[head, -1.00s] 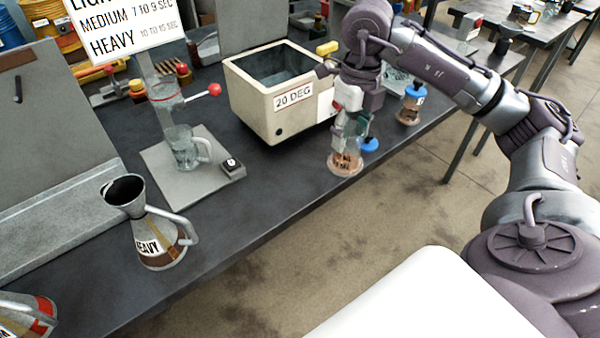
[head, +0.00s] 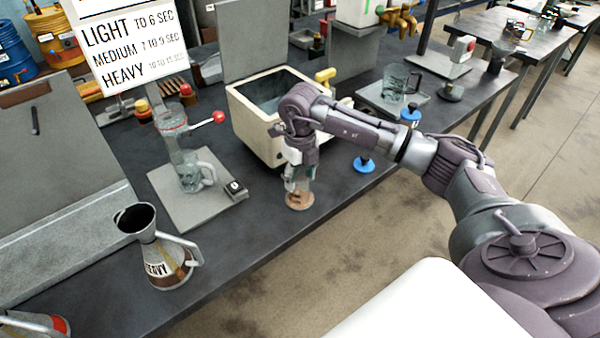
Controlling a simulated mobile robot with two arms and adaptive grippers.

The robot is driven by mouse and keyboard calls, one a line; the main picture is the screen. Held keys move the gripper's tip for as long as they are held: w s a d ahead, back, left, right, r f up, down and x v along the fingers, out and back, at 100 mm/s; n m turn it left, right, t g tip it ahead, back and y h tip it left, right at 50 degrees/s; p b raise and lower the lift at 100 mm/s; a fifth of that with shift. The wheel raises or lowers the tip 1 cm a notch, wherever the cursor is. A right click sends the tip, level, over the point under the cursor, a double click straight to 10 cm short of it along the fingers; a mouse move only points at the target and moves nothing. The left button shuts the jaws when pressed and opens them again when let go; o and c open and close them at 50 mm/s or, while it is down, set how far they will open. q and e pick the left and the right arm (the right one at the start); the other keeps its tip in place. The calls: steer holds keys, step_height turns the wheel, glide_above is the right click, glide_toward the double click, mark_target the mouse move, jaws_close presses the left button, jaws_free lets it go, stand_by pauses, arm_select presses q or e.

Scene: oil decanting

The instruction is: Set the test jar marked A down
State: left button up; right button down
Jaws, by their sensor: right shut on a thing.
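My right gripper (head: 299,172) is shut on a clear test jar (head: 299,198) with brown contents at its bottom. The jar is upright, low at the bench's front edge, before the cream bath. I cannot tell whether its base touches the bench (head: 262,215). Its upper part is hidden by the gripper and its letter cannot be read. A blue stopper (head: 364,164) sits on the bench to the right of the jar. My left gripper is out of view.
The cream bath (head: 245,125) stands just behind my right gripper. A glass jug (head: 190,172) stands on a grey plate left of it. A jug marked HEAVY (head: 165,268) is at front left. Another blue stopper (head: 410,113) shows behind my arm. Bench between the HEAVY jug and the jar is clear.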

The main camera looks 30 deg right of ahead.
steer(key=shift+f, duration=0.2)
steer(key=shift+c, duration=1.8)
jaws_free()
steer(key=shift+r, duration=0.3)
step_height(320, 180, up, 12)
steer(key=b, duration=0.3)
steer(key=shift+f, duration=0.15)
